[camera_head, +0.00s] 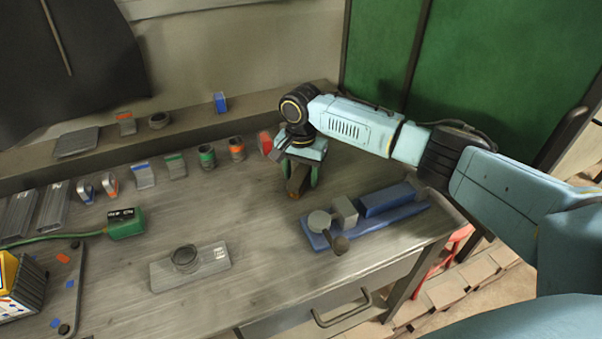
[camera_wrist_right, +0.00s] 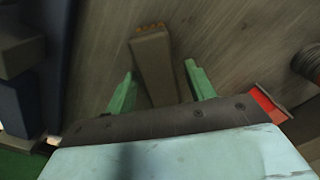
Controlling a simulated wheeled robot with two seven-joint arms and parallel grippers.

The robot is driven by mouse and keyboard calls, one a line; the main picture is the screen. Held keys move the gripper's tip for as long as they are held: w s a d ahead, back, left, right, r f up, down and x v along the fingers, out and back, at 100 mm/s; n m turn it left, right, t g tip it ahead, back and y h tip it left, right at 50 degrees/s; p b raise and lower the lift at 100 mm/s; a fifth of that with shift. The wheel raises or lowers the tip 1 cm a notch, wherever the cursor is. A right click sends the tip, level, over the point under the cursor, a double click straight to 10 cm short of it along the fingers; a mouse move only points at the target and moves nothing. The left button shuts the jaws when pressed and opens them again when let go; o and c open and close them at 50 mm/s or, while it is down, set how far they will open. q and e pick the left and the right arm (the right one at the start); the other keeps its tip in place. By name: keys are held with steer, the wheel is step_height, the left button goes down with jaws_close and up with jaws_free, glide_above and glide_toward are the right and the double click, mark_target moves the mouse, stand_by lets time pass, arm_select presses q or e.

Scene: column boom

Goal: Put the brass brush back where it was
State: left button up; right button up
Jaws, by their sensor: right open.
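The brass brush (camera_head: 297,183) is a brown block with an orange-brown bristle end. It appears to lie on the workbench (camera_head: 255,215), below my right gripper (camera_head: 299,177). In the right wrist view the brush (camera_wrist_right: 153,65) runs between the two green fingers, its bristle end pointing away from the gripper. The right gripper (camera_wrist_right: 159,75) is open, with a gap visible on each side of the brush. The brush's near end is hidden behind the gripper body. My left gripper is out of view.
A blue tray (camera_head: 322,241) with grey pieces and a blue block (camera_head: 386,199) lies just right of the brush. A red item (camera_head: 265,143) and an orange-banded can (camera_head: 237,149) stand close on the left. A metal plate with a ring (camera_head: 215,264) lies nearer. The bench between is clear.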

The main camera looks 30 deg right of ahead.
mark_target(301, 172)
step_height(301, 172, up, 12)
steer(key=p, duration=0.1)
steer(key=shift+p, duration=0.4)
